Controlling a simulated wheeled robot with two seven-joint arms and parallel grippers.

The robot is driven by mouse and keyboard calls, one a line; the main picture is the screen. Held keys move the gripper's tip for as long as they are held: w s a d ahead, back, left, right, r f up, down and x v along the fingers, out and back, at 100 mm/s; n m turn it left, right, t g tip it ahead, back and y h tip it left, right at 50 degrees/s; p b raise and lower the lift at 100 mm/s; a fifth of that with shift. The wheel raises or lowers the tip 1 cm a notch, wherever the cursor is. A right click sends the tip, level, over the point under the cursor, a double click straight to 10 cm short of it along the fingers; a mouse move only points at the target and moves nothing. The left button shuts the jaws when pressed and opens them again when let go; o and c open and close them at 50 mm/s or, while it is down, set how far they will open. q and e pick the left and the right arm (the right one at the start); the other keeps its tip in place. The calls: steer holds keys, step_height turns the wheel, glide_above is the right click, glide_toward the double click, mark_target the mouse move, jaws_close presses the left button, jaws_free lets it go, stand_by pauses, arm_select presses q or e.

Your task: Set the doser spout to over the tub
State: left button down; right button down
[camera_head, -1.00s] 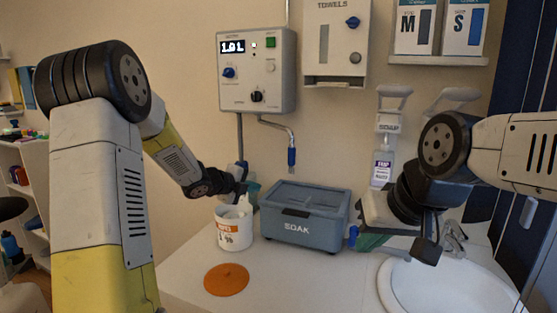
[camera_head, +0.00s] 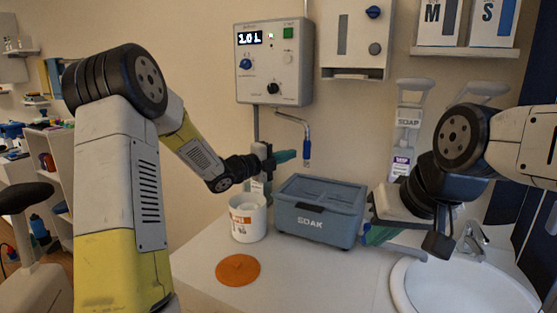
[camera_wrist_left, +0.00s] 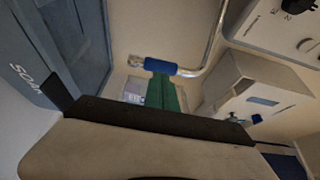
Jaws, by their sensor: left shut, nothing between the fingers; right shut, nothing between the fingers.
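The doser (camera_head: 273,62) is a grey wall box with a lit display reading 1.0 L. Its bent metal spout (camera_head: 292,118) ends in a blue sleeve (camera_head: 307,150), which hangs to the right of the tub, above the back of the SOAK box. The white tub (camera_head: 248,218) with an orange label stands open on the counter. My left gripper (camera_head: 287,156) is shut and empty, its green fingers just left of the sleeve. In the left wrist view the fingers (camera_wrist_left: 162,94) reach the blue sleeve (camera_wrist_left: 160,66); I cannot tell whether they touch. My right gripper (camera_head: 376,236) is shut near the sink.
The blue-grey SOAK box (camera_head: 318,212) stands lidded right of the tub. An orange disc (camera_head: 238,269) lies in front of the tub. The sink (camera_head: 465,290) is at the right. Soap dispensers (camera_head: 408,125) and a towel dispenser (camera_head: 355,40) hang on the wall.

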mark_target(306, 151)
arm_select(q)
steer(key=shift+x, duration=2)
steer(key=shift+w+d, duration=0.2)
steer(key=shift+d, duration=0.3)
steer(key=shift+w+d, duration=0.15)
steer(key=shift+d, duration=0.3)
steer(key=shift+a, duration=0.1)
